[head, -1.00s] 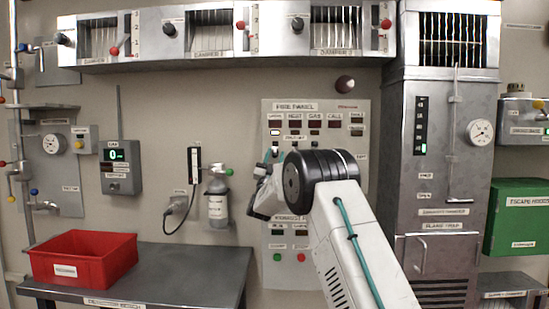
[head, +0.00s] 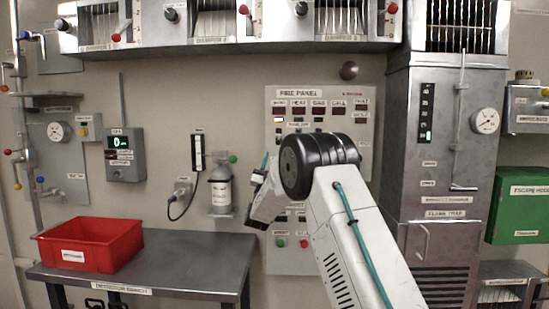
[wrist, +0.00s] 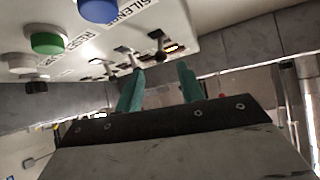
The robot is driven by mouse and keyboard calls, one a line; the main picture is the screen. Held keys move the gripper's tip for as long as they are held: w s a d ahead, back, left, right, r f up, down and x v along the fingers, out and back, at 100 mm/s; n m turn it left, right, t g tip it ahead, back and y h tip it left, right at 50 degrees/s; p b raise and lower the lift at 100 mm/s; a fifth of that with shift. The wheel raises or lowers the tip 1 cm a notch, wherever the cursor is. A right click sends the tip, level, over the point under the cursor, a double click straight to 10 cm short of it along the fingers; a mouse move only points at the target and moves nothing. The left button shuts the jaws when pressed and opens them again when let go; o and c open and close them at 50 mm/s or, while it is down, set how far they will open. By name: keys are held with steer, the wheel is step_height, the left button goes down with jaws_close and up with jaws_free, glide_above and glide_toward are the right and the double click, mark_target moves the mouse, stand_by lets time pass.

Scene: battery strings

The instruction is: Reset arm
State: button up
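The fire panel (head: 318,92) hangs on the wall in the middle of the head view, with a row of dark display windows and small controls below. My arm covers part of its lower half. My gripper (head: 264,178) is in front of the panel's left edge. In the wrist view my gripper (wrist: 162,76) shows two teal fingers standing apart with nothing visible between them. Small toggle switches (wrist: 157,36) on a panel lie just beyond the fingertips; contact cannot be told. A green button (wrist: 47,43) and a blue button (wrist: 98,10) beside a SILENCE label are at upper left.
A metal bench (head: 190,262) with a red bin (head: 75,232) is at lower left. A gas cylinder (head: 221,190) hangs left of my gripper. A tall metal cabinet (head: 440,180) stands right of the panel. Damper boxes (head: 225,46) run along the top.

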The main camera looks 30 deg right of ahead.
stand_by(0.4)
steer(key=a+r+n+t+y, duration=0.3)
steer(key=a+r+n+y, duration=0.3)
steer(key=y, duration=0.6)
steer(key=s+a+f+n+g+y, duration=0.2)
steer(key=s+a+n+g+y, duration=0.15)
steer(key=s+a, duration=0.2)
steer(key=s+a+f+n+g+y, duration=0.2)
steer(key=s+a+f+n+y, duration=0.15)
steer(key=s, duration=0.25)
steer(key=s+a+f+g+y, duration=0.1)
steer(key=s+f+g, duration=0.3)
steer(key=s, duration=1)
steer(key=s+a+f+n+g+y, duration=0.1)
steer(key=s+a+f+g, duration=0.2)
steer(key=s, duration=1.2)
steer(key=s+a+f+n+g+y, duration=0.1)
steer(key=s+a+f+g, duration=0.2)
steer(key=s, duration=1.2)
step_height(320, 180, down, 5)
steer(key=g, duration=0.3)
